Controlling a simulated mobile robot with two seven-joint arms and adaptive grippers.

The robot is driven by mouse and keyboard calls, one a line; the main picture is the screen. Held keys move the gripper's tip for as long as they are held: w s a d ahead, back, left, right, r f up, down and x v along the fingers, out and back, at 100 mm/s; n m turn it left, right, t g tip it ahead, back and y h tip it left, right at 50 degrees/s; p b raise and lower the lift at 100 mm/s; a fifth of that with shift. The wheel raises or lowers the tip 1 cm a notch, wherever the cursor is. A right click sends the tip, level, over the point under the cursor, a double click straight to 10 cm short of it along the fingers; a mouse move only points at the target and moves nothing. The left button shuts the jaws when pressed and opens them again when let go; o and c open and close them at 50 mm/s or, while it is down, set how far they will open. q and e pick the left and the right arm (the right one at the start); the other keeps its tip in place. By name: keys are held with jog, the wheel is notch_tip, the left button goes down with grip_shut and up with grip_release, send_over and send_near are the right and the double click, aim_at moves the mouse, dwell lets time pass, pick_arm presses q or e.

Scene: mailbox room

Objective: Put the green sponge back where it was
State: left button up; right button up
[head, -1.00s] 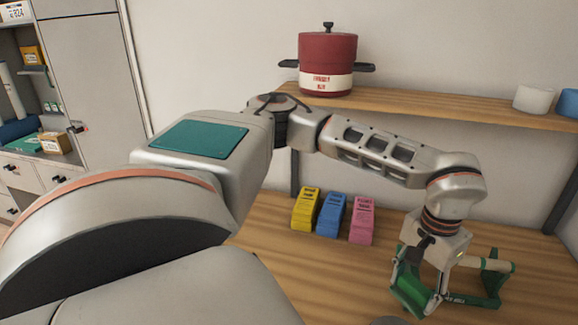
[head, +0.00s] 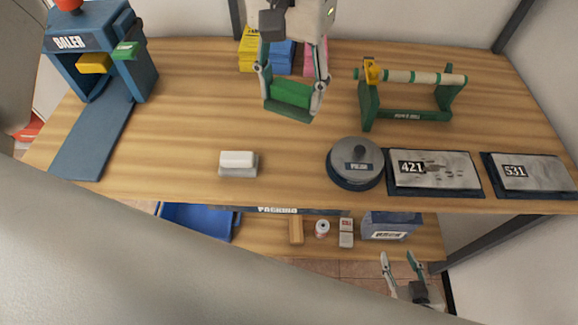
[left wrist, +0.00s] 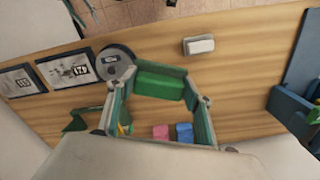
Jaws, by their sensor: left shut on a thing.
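My left gripper (head: 291,100) is shut on the green sponge (head: 290,92). It holds the sponge above the wooden table, in front of the yellow, blue and pink blocks and left of the green roll stand. The left wrist view also shows the sponge (left wrist: 160,86) between the two fingers. My right gripper (head: 402,265) is low at the bottom right, below the table top's front edge, its fingers apart and empty.
A blue baler (head: 100,55) stands at the left and the green roll stand (head: 410,115) at the right. A white block on a grey base (head: 238,163), a round lidded thing (head: 355,165) and plates 421 (head: 435,172) and 531 (head: 530,172) line the front. The table's middle is clear.

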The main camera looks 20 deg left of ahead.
pick_arm(q)
notch_tip(320, 180, down, 19)
jog(key=shift+f, duration=0.2)
dwell(0.3)
jog(key=shift+d, duration=0.1)
jog(key=shift+f, duration=0.15)
jog(key=o, duration=1)
notch_tip(320, 180, up, 12)
jog(key=shift+r, duration=0.2)
jog(key=shift+s+f, duration=0.1)
